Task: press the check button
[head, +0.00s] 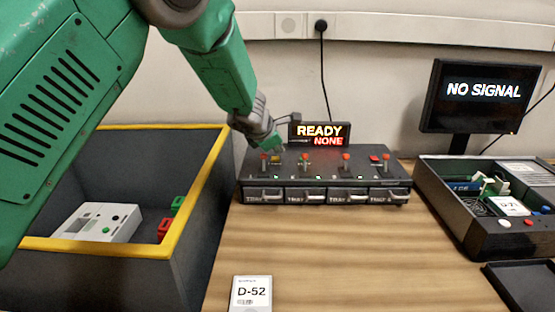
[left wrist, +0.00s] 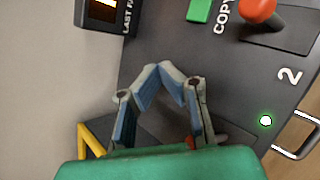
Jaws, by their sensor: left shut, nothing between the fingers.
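The dark console (head: 325,180) stands on the wooden table with a row of red-knobbed levers on top. I cannot read which one is labelled check. The wrist view shows the green button (left wrist: 198,10) beside the word COPY.
A display (head: 320,133) reading READY NONE stands behind the console. A yellow-rimmed grey bin (head: 205,190) is at left, holding a white device (head: 97,222). An open case (head: 470,215) and a NO SIGNAL monitor (head: 481,95) are at right. The front table is mostly clear.

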